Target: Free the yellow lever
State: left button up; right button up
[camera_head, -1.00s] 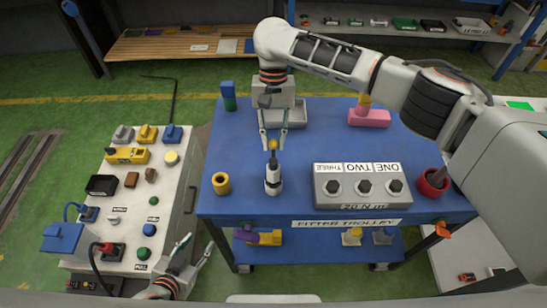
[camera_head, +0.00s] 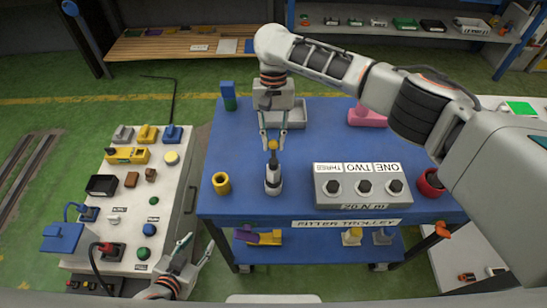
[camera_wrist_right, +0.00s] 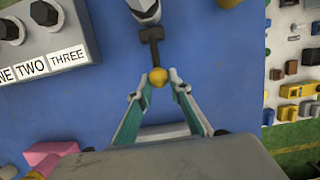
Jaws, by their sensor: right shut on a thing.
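A yellow lever-like piece (camera_head: 148,133) sits between a grey and a blue one at the back of the white panel. A longer yellow block (camera_head: 127,156) lies in front of it. My right gripper (camera_head: 273,146) is over the blue trolley, shut on the yellow ball (camera_wrist_right: 158,76) atop a dark-stemmed tool with a white and black body (camera_head: 272,181). The tool stands upright; both fingertips meet the ball's sides in the right wrist view. My left gripper (camera_head: 196,246) is open and empty by the panel's front right corner.
The white panel (camera_head: 165,200) carries several buttons and plugs.

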jog(key=shift+w+f, duration=0.15)
jog(key=shift+f, duration=0.45)
jog(key=shift+w+f, duration=0.2)
jog(key=shift+f, duration=1.1)
jog(key=shift+s+d+f, duration=0.1)
jog(key=shift+f, duration=0.1)
jog(key=shift+c, duration=0.3)
jog(key=o, duration=0.8)
jog(key=shift+f, duration=0.1)
jog(key=shift+v, duration=3.8)
